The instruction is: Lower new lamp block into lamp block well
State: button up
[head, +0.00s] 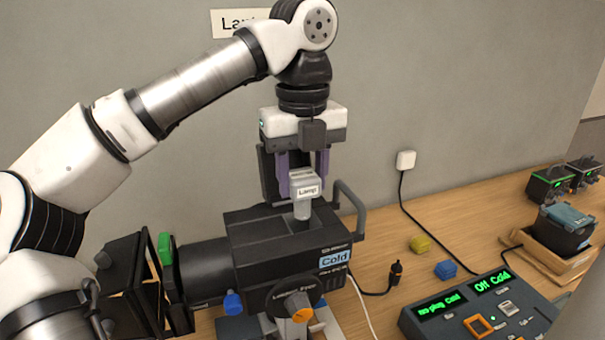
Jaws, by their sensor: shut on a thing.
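The lamp block (304,191) is a small pale grey block with a "Lamp" label. My gripper (303,168) points down with its purple-grey fingers shut on the block's upper part. The block is upright over the top of the black lamp housing (245,226), which has a "Cold" label on its side. The block's narrower lower part (302,212) meets the housing top, where the lamp block well lies. The well's opening is hidden behind the block, and I cannot tell how deep the block sits.
A control desk (478,312) with green displays stands at front right. The housing's handle (352,205) rises right of my gripper. A tray (545,259) holds another dark unit.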

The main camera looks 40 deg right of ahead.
aim_at(302, 202)
jog(key=shift+f, duration=0.3)
dwell(0.4)
jog(key=shift+f+b, duration=0.7)
jog(key=shift+f, duration=0.1)
jog(key=shift+f, duration=0.1)
jog(key=shift+f+b, duration=0.7)
jog(key=shift+f, duration=0.25)
jog(key=shift+f, duration=0.35)
jog(key=o, duration=1.6)
jog(key=shift+r, duration=0.15)
